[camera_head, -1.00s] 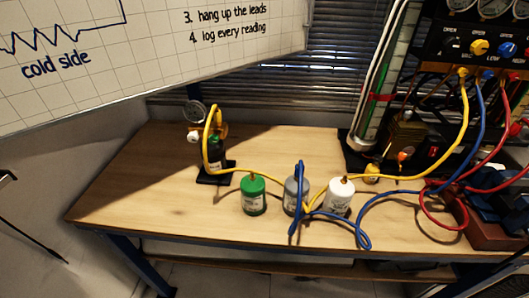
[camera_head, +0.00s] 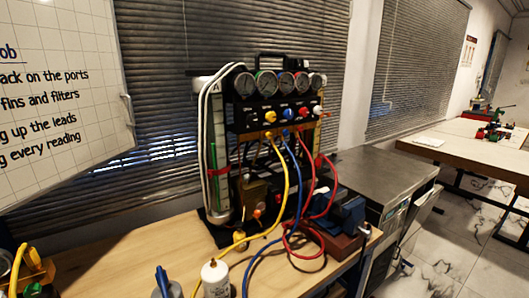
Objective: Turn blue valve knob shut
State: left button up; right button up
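The gauge rig (camera_head: 290,121) stands at the back of the wooden bench, with a row of several round gauges along its top. Below the gauges is a row of coloured knobs: a yellow one, the blue valve knob (camera_head: 287,112), a red one and a white one. A blue hose (camera_head: 299,179) hangs from a port under the knobs, between a yellow hose (camera_head: 284,180) and a red hose. The blue knob is too small to tell how far it is turned. Neither of my grippers is in view.
A white canister (camera_head: 216,279) stands at the bench's front. A blue vise-like block (camera_head: 343,210) sits right of the rig. A steel cabinet (camera_head: 385,172) adjoins the bench on the right. A whiteboard (camera_head: 65,90) hangs at left. The bench's left part (camera_head: 130,260) has bare wood.

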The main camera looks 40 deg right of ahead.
aim_at(289, 114)
jog(key=z, duration=1.4)
